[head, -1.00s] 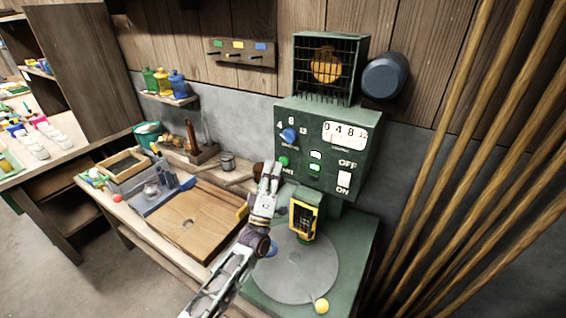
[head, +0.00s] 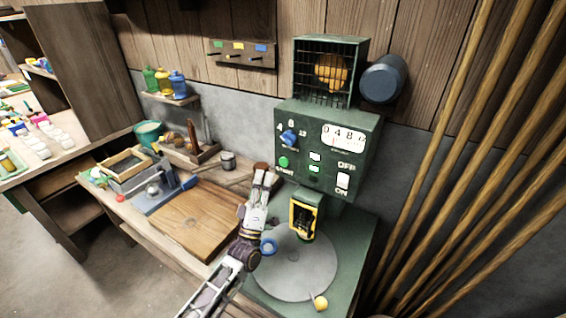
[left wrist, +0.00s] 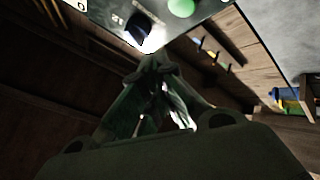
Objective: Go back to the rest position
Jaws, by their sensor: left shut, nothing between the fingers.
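My left gripper (head: 264,178) is shut and empty. It is in front of the lower left of the green machine (head: 318,150), below the green start button (head: 283,162), and appears apart from it. In the left wrist view its fingers (left wrist: 152,65) meet at the tips, with the blue knob (left wrist: 138,28) and the green button (left wrist: 181,7) beyond them. My right gripper is not in view.
A grey round plate (head: 300,275) lies on the machine's base, with a yellow ball (head: 321,303) at its edge. A wooden board (head: 195,220) is on the bench to the left. Wooden poles (head: 470,150) lean at the right.

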